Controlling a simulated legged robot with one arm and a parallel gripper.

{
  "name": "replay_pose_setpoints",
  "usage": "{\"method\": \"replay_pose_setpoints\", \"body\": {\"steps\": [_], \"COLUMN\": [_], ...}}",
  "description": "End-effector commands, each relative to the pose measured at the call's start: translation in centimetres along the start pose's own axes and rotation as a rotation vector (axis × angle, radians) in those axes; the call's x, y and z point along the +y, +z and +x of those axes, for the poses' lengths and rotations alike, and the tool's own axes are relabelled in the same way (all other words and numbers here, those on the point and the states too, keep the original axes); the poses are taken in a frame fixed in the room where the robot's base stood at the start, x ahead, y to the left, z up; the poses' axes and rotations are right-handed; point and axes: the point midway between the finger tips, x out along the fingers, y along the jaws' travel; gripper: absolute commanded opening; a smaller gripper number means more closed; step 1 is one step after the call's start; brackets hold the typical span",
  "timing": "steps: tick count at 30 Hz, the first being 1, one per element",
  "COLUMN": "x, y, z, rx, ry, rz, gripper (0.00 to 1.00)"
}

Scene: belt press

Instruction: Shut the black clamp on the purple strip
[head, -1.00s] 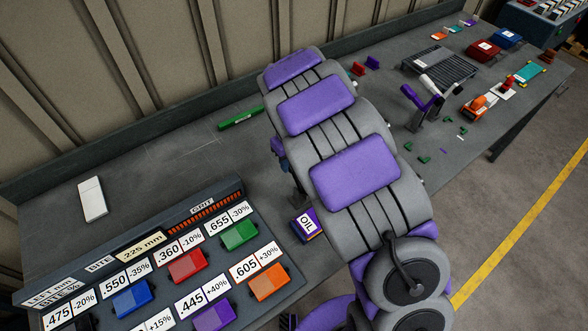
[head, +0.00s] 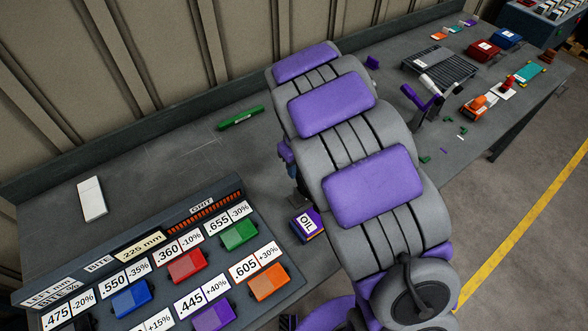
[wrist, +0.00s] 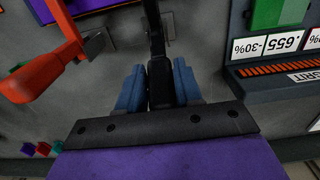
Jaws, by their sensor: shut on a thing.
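In the wrist view my gripper (wrist: 158,88) has its two blue fingers closed on the black lever of the black clamp (wrist: 154,30), one finger on each side. The lever runs from between the fingers toward the top edge of the view. The clamp's lower part and jaw are hard to make out against the grey bench. I cannot make out the purple strip for sure. In the head view my arm hides most of the gripper and the clamp.
A red lever (wrist: 45,62) stands left of the gripper in the wrist view. The number board (head: 190,270) is at the front left of the bench, with an OIL box (head: 308,225) beside it. A green bar (head: 240,118) lies behind.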

Motion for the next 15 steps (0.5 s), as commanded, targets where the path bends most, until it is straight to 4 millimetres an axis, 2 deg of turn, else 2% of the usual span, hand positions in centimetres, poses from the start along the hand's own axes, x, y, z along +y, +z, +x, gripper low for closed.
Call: {"method": "replay_pose_setpoints", "body": {"steps": [15], "x": [-0.1], "y": [1.7], "z": [0.0], "rx": [-0.002], "ry": [-0.002], "rz": [0.0], "gripper": [0.16]}}
